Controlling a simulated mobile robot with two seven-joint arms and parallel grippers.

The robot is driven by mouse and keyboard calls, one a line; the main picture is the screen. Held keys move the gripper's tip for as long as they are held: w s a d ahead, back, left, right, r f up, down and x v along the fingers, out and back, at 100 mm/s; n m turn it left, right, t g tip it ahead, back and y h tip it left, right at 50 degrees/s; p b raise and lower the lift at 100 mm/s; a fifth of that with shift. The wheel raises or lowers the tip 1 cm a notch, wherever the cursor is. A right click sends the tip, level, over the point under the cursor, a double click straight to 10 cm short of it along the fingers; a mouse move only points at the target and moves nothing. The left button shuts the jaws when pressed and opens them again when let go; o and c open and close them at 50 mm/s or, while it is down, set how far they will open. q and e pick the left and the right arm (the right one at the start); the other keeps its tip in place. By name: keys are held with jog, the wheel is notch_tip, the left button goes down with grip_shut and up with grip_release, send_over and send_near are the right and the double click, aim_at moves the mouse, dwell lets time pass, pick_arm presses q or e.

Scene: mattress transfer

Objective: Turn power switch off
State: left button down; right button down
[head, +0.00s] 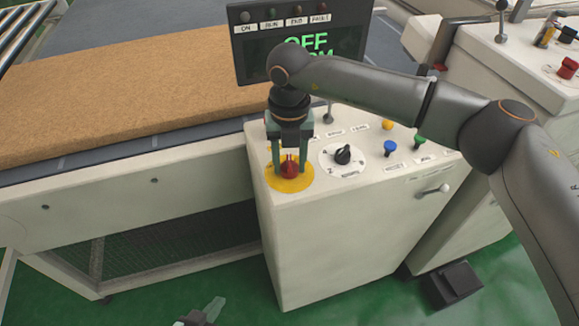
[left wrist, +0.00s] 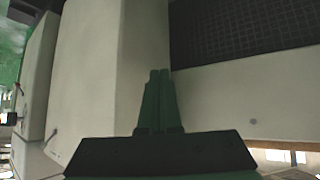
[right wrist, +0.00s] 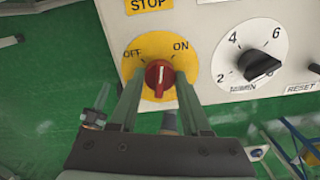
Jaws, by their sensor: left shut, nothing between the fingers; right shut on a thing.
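The red power switch (head: 290,168) sits on a round yellow plate (head: 276,186) on the white control panel. In the right wrist view the red switch (right wrist: 159,82) has OFF at its upper left and ON at its upper right. Its white mark looks roughly upright, between the labels. My right gripper (head: 290,170) points down with its fingers on both sides of the switch, shut on it. My left gripper (head: 214,308) is low at the bottom of the head view, shut and empty. In the left wrist view its fingers (left wrist: 159,98) are together.
A black dial (head: 343,155) is right of the switch, with blue (head: 390,147), green (head: 420,140) and yellow (head: 387,124) buttons beyond. A display (head: 303,48) shows green text reading OFF, partly hidden by my arm. A brown mattress (head: 130,90) lies on the conveyor at left.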

jog(key=n+b, duration=0.1)
jog(key=n, duration=0.2)
jog(key=shift+f, duration=0.1)
jog(key=shift+n+b, duration=0.65)
jog(key=shift+n, duration=0.25)
jog(key=n+b, duration=0.1)
jog(key=n, duration=0.2)
jog(key=shift+n, duration=0.3)
jog(key=shift+n+b, duration=0.4)
jog(key=shift+n, duration=0.6)
pick_arm(q)
jog(key=f, duration=0.1)
jog(key=d+f, duration=0.1)
jog(key=w+f, duration=0.1)
jog(key=shift+w+d+f, duration=0.1)
jog(key=shift+d, duration=0.25)
pick_arm(e)
jog(key=shift+n, duration=0.6)
pick_arm(q)
jog(key=shift+h, duration=0.3)
pick_arm(e)
jog(key=shift+c, duration=1.8)
grip_release()
pick_arm(q)
jog(key=shift+f, duration=0.1)
